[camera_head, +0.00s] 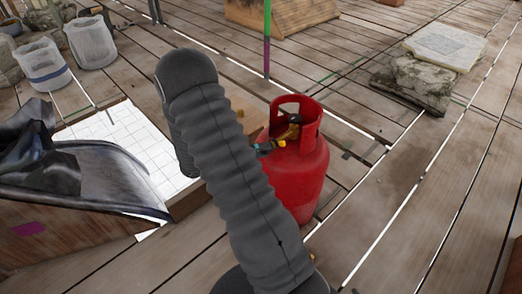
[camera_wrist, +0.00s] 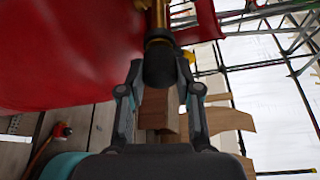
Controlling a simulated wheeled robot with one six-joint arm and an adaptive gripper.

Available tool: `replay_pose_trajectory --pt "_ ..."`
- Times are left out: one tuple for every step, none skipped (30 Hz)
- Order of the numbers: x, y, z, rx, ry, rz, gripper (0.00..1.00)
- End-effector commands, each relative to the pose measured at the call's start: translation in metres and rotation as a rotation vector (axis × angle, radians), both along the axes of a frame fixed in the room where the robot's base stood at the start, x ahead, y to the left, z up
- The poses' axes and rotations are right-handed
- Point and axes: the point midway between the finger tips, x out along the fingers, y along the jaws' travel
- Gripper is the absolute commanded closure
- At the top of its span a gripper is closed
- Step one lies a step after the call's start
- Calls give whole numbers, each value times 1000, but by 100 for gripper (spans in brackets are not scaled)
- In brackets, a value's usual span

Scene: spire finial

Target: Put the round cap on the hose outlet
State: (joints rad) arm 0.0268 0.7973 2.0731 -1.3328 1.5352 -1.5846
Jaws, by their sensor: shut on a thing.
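The red gas cylinder (camera_head: 298,175) stands upright on the planks, with a brass valve (camera_head: 292,131) inside its collar. The valve's brass outlet (camera_wrist: 158,18) shows at the top of the wrist view. The dark round cap (camera_wrist: 160,64) is between my fingertips, directly in line with the outlet. Its far end meets or overlaps the brass in the picture; I cannot tell whether it is seated. My gripper (camera_wrist: 161,72) is shut on the cap. In the head view my arm hides most of the gripper, and a teal part shows beside the valve.
A white tiled panel (camera_head: 135,140) and dark sheeting (camera_head: 85,175) lie left of the cylinder. Stone slabs (camera_head: 420,80) stand at right.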

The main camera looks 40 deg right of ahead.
Motion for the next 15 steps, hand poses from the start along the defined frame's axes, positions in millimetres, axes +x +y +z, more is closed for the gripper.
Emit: replay_pose_trajectory --pt "0 -1 0 0 0 0 97" --pt "0 -1 0 0 0 -1 97" --pt "0 -2 0 0 0 -1 97" --pt "0 -3 0 0 0 -1 97" --pt "0 -3 0 0 0 -1 97" --pt "0 -4 0 0 0 -1 97" --pt "0 -4 0 0 0 0 97" --pt "1 -5 0 0 0 0 97" --pt "1 -5 0 0 0 0 97" --pt "1 -6 0 0 0 0 97" --pt "1 -6 0 0 0 0 97" --pt "1 -7 0 0 0 0 97" --pt "1 -8 0 0 0 0 97" --pt "1 -8 0 0 0 0 97" --pt "1 -9 0 0 0 0 97"
